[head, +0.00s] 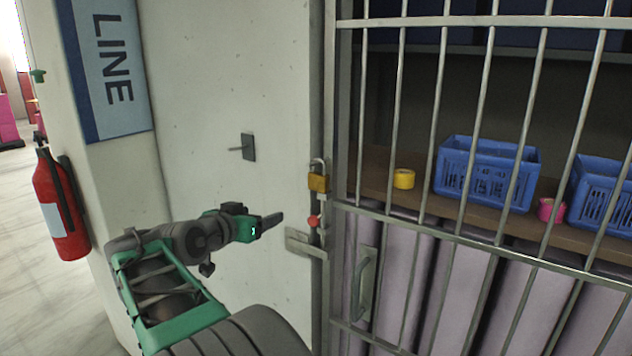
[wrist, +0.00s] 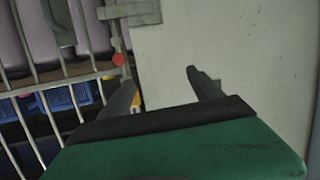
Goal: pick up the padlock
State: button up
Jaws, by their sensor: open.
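The brass padlock (head: 318,183) hangs with its shackle up on the post at the left edge of the barred gate. In the wrist view only a small yellow piece of the padlock (wrist: 137,103) shows beside the left finger, which covers the rest. My gripper (head: 272,222) is left of the padlock and a little lower in the head view, apart from it. In the wrist view my gripper (wrist: 162,77) has its two fingers spread, with pale wall between and beyond them and nothing held.
A red knob (head: 314,221) and metal latch plate (head: 305,244) sit below the padlock. The barred gate (head: 440,215) fills the right, with blue crates (head: 487,170) and a yellow tape roll (head: 404,179) on a shelf behind. A wall handle (head: 247,147) projects at left.

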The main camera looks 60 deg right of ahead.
aim_at(316, 179)
jog(key=s+d+r+m+g+p, duration=0.1)
jog(key=s+d+r, duration=0.1)
jog(key=d, duration=0.2)
jog(key=s+d+r+m+g+h+p, duration=0.1)
jog(key=s+d+r, duration=0.1)
jog(key=s+d, duration=0.1)
jog(key=s+d+r+m+g+h+p, duration=0.1)
jog(key=s+d+g, duration=0.1)
jog(key=d, duration=0.3)
jog(key=shift+s+d+r, duration=0.2)
jog(key=shift+s+r, duration=0.2)
jog(key=shift+s, duration=0.1)
jog(key=shift+d+f, duration=0.1)
jog(key=shift+d, duration=0.05)
jog(key=shift+c, duration=0.2)
grip_shut()
